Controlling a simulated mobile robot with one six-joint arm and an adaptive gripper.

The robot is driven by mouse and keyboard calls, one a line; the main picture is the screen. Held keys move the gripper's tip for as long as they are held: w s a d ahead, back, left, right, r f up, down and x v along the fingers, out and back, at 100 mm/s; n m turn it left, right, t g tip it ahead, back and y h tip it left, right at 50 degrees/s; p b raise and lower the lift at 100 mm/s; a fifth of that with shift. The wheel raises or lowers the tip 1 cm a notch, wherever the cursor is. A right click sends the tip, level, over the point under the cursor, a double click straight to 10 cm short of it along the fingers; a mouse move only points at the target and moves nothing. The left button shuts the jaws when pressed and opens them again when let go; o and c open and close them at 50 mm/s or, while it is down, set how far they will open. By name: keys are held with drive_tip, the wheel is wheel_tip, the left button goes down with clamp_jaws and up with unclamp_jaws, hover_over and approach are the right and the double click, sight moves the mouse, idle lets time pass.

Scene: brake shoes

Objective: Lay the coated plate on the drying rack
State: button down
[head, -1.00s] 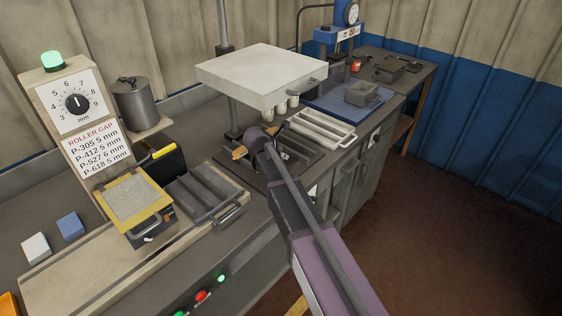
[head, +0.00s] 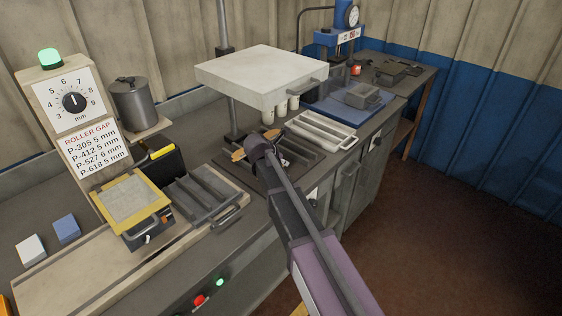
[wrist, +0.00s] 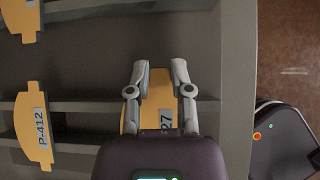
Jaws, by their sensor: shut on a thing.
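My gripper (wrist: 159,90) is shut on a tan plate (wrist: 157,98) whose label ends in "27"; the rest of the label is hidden. The held plate is over a grey barred rack (wrist: 85,106), and I cannot tell if it touches the bars. Two other tan plates show at the left in the wrist view, one marked P-412 (wrist: 33,125) and one cut off at the top (wrist: 20,15). In the head view, my gripper's body (head: 262,146) is over the dark barred rack (head: 305,160), with tan plate parts (head: 238,156) beside it; its fingers are hidden.
A pale hood (head: 260,75) with white bulbs hangs just behind my gripper. A grey slotted tray (head: 200,192) is at the left, and a pale slotted tray (head: 324,130) at the right. A yellow-framed box (head: 132,205) stands beside the roller gap sign (head: 95,150).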

drive_tip(key=shift+c, duration=2.1)
unclamp_jaws()
drive_tip(key=shift+r, duration=0.1)
drive_tip(key=shift+r+p, duration=0.6)
drive_tip(key=shift+p, duration=0.15)
drive_tip(key=p+v, duration=0.8)
drive_tip(key=v, duration=0.3)
drive_tip(key=shift+s+a+r, duration=0.15)
drive_tip(key=shift+s+a, duration=0.1)
drive_tip(key=s+d+f+m+g+y, duration=0.2)
drive_tip(key=s+d+m+g, duration=0.1)
drive_tip(key=s+d+m, duration=0.6)
drive_tip(key=s+d+f+m+g+y, duration=0.2)
drive_tip(key=s+d+m+g, duration=0.2)
drive_tip(key=s+d+m, duration=0.6)
drive_tip(key=shift+d+f+m+y, duration=0.3)
drive_tip(key=shift+d+f+m, duration=0.1)
drive_tip(key=shift+d+m, duration=4.05)
